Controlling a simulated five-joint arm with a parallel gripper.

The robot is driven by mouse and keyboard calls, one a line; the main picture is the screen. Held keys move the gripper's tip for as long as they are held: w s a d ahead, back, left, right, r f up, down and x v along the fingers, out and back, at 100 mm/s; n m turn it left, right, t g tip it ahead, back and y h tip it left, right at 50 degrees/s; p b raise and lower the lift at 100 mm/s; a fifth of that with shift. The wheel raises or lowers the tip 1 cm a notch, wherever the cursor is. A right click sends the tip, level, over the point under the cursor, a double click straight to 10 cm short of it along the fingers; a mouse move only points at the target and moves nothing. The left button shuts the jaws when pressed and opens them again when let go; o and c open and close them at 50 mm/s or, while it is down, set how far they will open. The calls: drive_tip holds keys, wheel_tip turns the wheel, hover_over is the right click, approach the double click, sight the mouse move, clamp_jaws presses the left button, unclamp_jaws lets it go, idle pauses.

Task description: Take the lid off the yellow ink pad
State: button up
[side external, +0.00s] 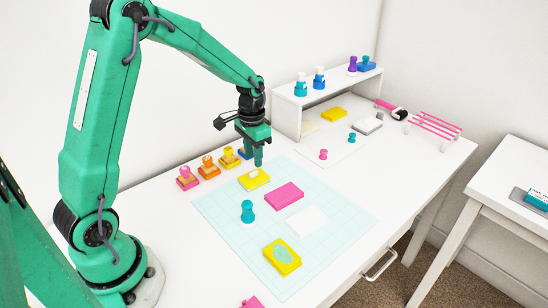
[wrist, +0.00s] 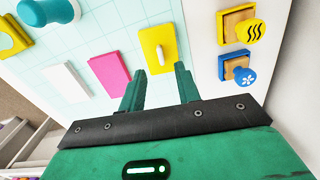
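A yellow block with a small white grip on top (side external: 254,179) lies at the back edge of the pale blue grid mat (side external: 330,227); it looks like the lidded yellow ink pad. The seam between lid and pad is too small to make out. In the wrist view the yellow block (wrist: 152,58) is just beyond my fingertips, its white grip upright in the picture. My gripper (side external: 256,161) hangs above the table, just behind the block. In the wrist view my gripper (wrist: 161,80) is open, with nothing between the fingers.
Several stamps, including a pink one (side external: 187,177), line the left. A white shelf (side external: 330,95) stands behind.

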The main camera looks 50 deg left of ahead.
sight(254, 176)
drive_tip(key=shift+f, duration=0.1)
drive_tip(key=shift+s+f, duration=0.15)
drive_tip(key=shift+f, duration=2.35)
drive_tip(key=shift+c, duration=0.2)
clamp_jaws()
